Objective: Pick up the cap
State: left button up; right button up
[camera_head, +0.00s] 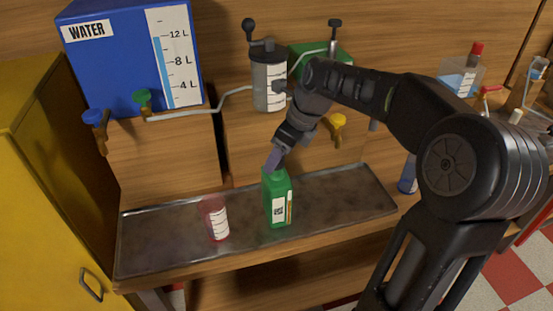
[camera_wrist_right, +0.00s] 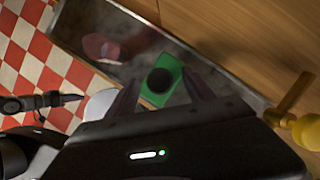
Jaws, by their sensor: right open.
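A green bottle (camera_head: 278,203) with a white label stands upright on the metal tray (camera_head: 340,194). In the right wrist view, the green bottle (camera_wrist_right: 173,72) is seen from above, with a dark round spot (camera_wrist_right: 160,81) on its top. I cannot tell whether this spot is a cap or an open mouth. No other thing is clearly a cap for picking up. My right gripper (camera_head: 272,162) is just above the bottle's top. In the wrist view its fingers (camera_wrist_right: 160,90) are apart, one on each side of the dark spot. Nothing is held.
A clear, red-tinted cup (camera_head: 215,220) stands on the tray left of the bottle. A blue water tank (camera_head: 130,60), a grey canister (camera_head: 269,82) and a yellow valve (camera_head: 338,121) are behind. A yellow cabinet (camera_head: 40,180) is at left. The tray's right part is free.

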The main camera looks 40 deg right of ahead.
dwell(0.6)
grip_shut()
dwell(0.5)
